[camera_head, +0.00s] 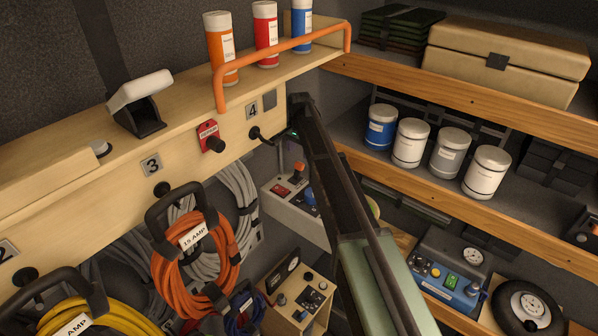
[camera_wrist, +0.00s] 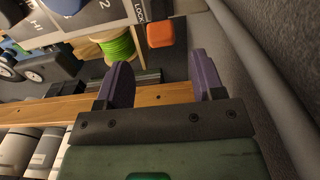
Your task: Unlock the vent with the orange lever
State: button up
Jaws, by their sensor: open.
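The orange lever (camera_head: 298,170) stands up from a light control box (camera_head: 292,217) below hook 4 in the head view. In the wrist view, an orange block (camera_wrist: 160,33), which looks like the lever's handle, lies beside a grey panel lettered "LOCK" (camera_wrist: 140,12). My gripper (camera_wrist: 160,75) shows two purple fingers spread wide with nothing between them. The orange block is beyond the fingertips, roughly in line with the gap, and apart from them. In the head view my arm crosses the middle, and I cannot make out the fingers. I cannot identify the vent itself.
An orange coiled cord (camera_head: 212,270) and grey cords (camera_head: 235,205) hang left of the box. An orange rail (camera_head: 285,50) guards several cans above. Wooden shelves with white jars (camera_head: 410,142) stand right. A green spool (camera_wrist: 118,46) and a wooden edge (camera_wrist: 60,110) lie near my fingers.

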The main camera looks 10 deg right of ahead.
aim_at(299, 163)
notch_tip(299, 163, down, 7)
jog(key=b, duration=0.5)
jog(key=shift+r, duration=0.2)
jog(key=shift+c, duration=0.2)
grip_shut()
